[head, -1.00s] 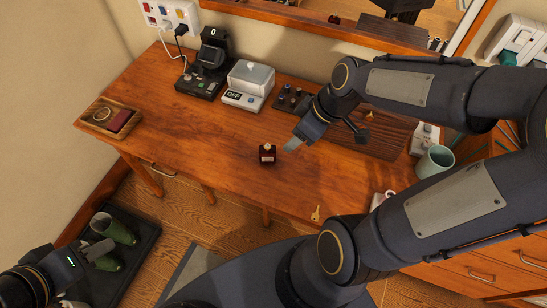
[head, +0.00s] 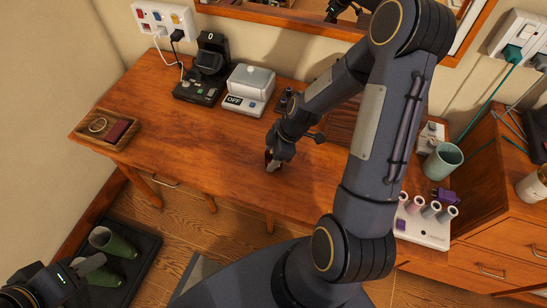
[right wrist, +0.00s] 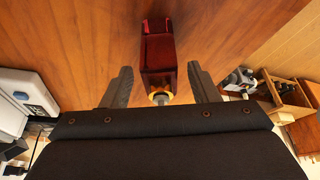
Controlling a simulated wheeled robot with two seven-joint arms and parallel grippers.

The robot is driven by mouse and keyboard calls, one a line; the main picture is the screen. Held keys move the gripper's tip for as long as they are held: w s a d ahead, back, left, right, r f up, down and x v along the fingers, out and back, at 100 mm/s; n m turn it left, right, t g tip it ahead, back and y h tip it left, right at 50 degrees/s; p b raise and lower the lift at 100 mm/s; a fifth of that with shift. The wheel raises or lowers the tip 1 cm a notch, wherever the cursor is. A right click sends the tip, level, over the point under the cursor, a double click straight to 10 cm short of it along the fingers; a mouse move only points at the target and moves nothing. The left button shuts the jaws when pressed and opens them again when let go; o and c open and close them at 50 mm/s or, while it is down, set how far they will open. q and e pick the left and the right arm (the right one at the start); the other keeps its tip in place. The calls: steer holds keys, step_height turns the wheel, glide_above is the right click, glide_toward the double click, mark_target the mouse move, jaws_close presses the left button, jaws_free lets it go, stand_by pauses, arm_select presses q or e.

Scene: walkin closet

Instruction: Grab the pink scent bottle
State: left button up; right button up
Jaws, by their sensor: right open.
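A small dark red bottle stands on the wooden desk (head: 150,125); it looks deep red rather than pale pink. In the head view my right gripper (head: 274,165) is over it and hides most of it. In the right wrist view the bottle (right wrist: 159,52) shows at top centre, its gold and white neck towards me. The right fingers (right wrist: 160,88) are open, one on each side of the neck end, with gaps on both sides. My left gripper (head: 92,263) is at the lower left, far from the bottle; its finger opening is unclear.
A wooden tray (head: 88,138) lies at the desk's left end. A black device (head: 205,68) and a white box (head: 248,88) stand behind the bottle. A white rack (head: 432,233) and a green cup (head: 443,160) are at right. The desk left of the bottle is clear.

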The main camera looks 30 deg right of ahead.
steer(key=shift+a+f, duration=0.15)
steer(key=shift+f, duration=0.25)
steer(key=shift+c, duration=0.2)
jaws_close()
steer(key=shift+r, duration=0.1)
